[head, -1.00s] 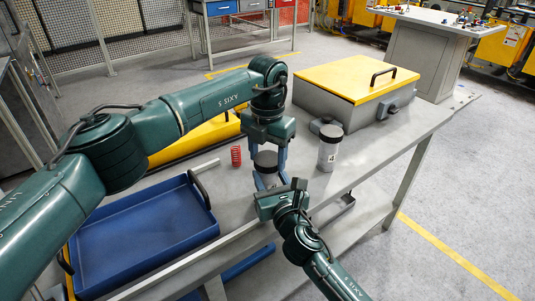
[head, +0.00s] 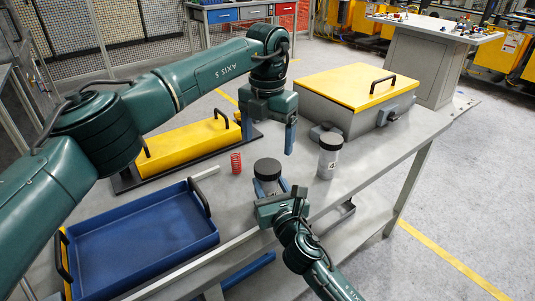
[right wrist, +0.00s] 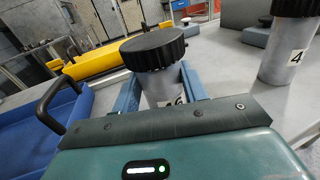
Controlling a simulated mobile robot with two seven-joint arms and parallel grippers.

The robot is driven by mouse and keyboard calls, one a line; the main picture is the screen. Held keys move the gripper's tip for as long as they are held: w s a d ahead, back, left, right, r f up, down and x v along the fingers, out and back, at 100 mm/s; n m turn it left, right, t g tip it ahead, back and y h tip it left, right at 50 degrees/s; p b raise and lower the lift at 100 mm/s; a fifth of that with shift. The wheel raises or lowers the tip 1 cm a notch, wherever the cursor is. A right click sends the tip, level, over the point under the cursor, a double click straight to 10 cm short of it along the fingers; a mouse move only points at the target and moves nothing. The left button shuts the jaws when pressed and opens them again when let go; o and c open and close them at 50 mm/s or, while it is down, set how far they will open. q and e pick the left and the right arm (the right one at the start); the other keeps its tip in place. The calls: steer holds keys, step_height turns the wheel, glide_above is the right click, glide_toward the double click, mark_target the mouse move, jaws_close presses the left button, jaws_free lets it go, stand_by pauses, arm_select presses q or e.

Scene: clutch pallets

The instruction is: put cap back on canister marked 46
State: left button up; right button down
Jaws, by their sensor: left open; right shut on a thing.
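A grey canister (right wrist: 160,88) stands between the fingers of my right gripper (head: 273,192), which is shut on its body.
A blue tray (head: 205,241) lies at the left of the grey table (head: 228,208). A red spring (head: 236,163) stands left of the held canister. Behind are a yellow cover with handles (head: 185,145) and a grey case with a yellow lid (head: 345,82).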

arm_select(q)
steer(key=shift+r, duration=2.4)
arm_select(e)
steer(key=c, duration=0.7)
jaws_free()
arm_select(q)
steer(key=shift+r, duration=0.1)
arm_select(e)
steer(key=v, duration=1.3)
steer(key=shift+s, duration=0.1)
